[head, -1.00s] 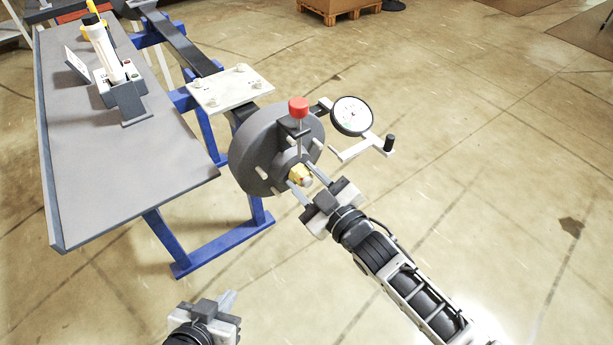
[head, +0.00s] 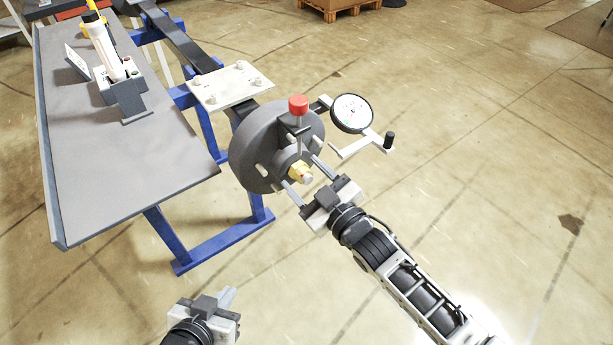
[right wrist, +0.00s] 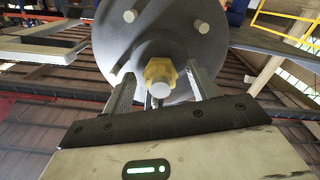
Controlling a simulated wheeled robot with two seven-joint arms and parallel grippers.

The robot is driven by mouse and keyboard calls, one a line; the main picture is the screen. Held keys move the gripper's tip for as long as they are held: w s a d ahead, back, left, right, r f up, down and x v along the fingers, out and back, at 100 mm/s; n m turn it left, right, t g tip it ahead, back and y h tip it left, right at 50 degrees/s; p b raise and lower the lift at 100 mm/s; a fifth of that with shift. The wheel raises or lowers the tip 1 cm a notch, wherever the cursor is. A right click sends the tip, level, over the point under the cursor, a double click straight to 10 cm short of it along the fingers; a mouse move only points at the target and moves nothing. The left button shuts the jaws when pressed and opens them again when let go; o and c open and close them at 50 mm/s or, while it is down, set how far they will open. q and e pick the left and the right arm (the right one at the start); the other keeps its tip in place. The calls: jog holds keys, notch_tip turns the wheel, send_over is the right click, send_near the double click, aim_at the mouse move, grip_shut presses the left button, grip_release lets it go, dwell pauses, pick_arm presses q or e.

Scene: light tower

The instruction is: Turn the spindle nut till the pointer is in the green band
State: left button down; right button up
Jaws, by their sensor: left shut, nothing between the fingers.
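The brass spindle nut (head: 299,172) sits at the centre of a dark grey round hub (head: 252,150); it also shows in the right wrist view (right wrist: 160,71). My right gripper (head: 300,174) is open, with one finger on each side of the nut and gaps visible between fingers and nut in the right wrist view (right wrist: 160,90). The round dial gauge (head: 351,113) has a white face and stands right of the hub. Its pointer and green band are too small to read. My left gripper (head: 229,296) is shut and empty, low in the view, away from the hub.
A red knob (head: 298,104) on a rod stands by the hub. A crank arm with a black handle (head: 389,141) sticks out below the gauge. Pegs surround the nut. A grey bench (head: 130,185) stands left, with a white cylinder device (head: 104,48). The floor right is clear.

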jog(key=b+v, duration=0.1)
jog(key=v, duration=1.5)
jog(key=s+d+f+m+g+h, duration=0.2)
jog(key=s+f+m+h, duration=0.1)
jog(key=f, duration=0.3)
jog(key=s+d+f+m+g+h, duration=0.2)
jog(key=s+d+f+m+h, duration=0.1)
jog(key=f+m+h, duration=0.1)
notch_tip(320, 180, down, 2)
jog(key=shift+s+d+m+h, duration=0.3)
jog(key=shift+m+h, duration=0.1)
jog(key=shift+m, duration=0.5)
